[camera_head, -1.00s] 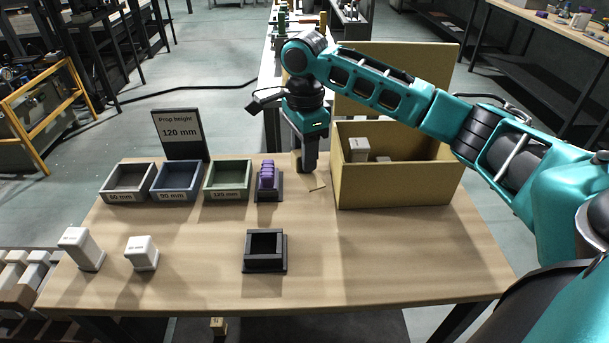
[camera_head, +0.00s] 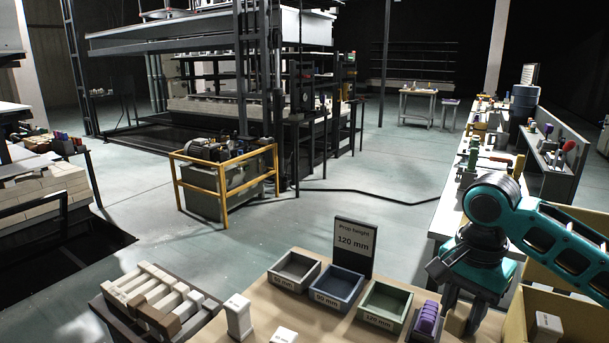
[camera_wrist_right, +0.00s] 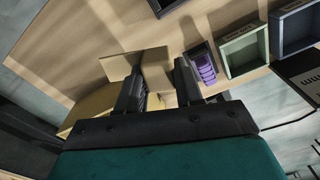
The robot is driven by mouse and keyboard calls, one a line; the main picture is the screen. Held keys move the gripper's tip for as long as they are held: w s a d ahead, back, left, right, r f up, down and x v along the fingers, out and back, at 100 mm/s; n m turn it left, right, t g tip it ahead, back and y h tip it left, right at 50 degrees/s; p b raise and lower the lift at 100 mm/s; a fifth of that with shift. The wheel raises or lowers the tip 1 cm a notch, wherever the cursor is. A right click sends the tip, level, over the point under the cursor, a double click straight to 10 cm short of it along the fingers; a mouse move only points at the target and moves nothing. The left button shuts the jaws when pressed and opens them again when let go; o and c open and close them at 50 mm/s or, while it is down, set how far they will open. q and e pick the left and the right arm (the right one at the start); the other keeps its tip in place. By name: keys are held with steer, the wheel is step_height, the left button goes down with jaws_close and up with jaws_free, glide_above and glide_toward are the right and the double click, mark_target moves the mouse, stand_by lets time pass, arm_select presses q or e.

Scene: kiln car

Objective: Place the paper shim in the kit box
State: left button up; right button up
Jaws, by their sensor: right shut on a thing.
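My right gripper (camera_head: 462,318) points down at the table beside the purple piece, left of the kit box. The shim cannot be made out in the head view. The kit box (camera_head: 516,322), open cardboard with a raised lid, is cut off at the right edge of the head view. A white block (camera_head: 546,325) is inside it. My left gripper is not in view.
Grey, blue and green trays (camera_head: 385,305) stand before a "Prop height 120 mm" sign (camera_head: 355,245). The purple piece (camera_head: 427,318) is right of the green tray. A white prop (camera_head: 238,316) stands at the table's left. A long bench (camera_head: 462,195) lies behind my arm.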

steer(key=s+a+f+n, duration=0.3)
steer(key=a+n, duration=0.3)
steer(key=n, duration=0.4)
steer(key=shift+s, duration=0.85)
steer(key=shift+d+r, duration=0.1)
steer(key=shift+d, duration=0.05)
